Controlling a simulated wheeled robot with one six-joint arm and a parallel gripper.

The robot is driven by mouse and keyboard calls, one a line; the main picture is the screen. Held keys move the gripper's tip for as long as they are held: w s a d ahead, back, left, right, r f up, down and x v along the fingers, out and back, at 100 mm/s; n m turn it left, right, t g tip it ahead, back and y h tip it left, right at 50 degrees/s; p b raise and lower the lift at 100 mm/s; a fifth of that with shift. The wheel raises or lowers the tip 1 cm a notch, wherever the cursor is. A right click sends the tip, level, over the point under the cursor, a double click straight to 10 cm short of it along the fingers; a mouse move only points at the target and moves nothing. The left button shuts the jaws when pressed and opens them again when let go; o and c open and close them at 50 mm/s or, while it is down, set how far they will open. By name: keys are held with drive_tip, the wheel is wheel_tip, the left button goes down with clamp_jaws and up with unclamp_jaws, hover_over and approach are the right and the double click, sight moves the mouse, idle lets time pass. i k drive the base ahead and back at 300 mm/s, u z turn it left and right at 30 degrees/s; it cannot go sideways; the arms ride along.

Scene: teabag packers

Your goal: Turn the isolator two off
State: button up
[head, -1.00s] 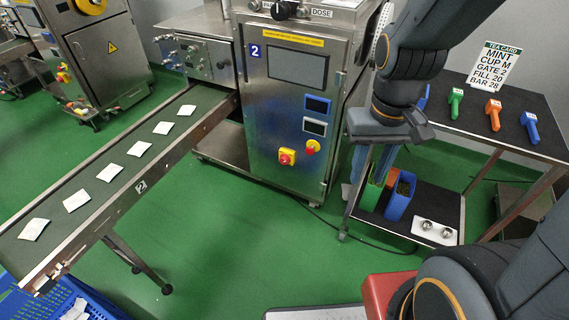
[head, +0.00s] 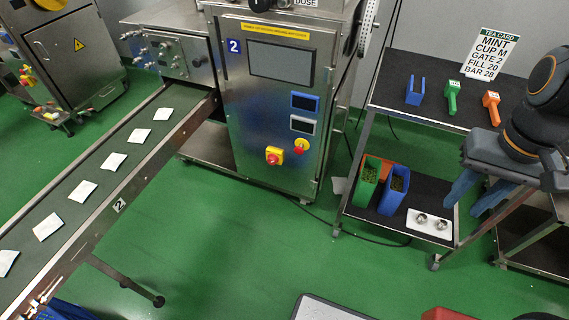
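Machine two (head: 237,100) is a steel cabinet with a blue "2" label (head: 234,46). On its door are two red and yellow controls. One is a round yellow plate with a red handle (head: 301,146), which looks like the isolator. Its handle position is too small to read. Lower left of it is a yellow box with a red knob (head: 274,156). My gripper (head: 465,208) is at the right, in front of the trolley and well apart from the machine. Its two fingers are spread, with nothing seen between them.
A black-topped trolley (head: 430,117) stands right of the machine, with scoops, a tea card (head: 487,54) and bins on its lower shelf. A conveyor (head: 62,218) carrying white teabags extends left. Green floor (head: 230,250) before the machine is clear.

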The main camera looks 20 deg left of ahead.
sight(273, 159)
drive_tip(key=k, duration=0.55)
drive_tip(key=u, duration=0.65)
drive_tip(key=i, duration=0.5)
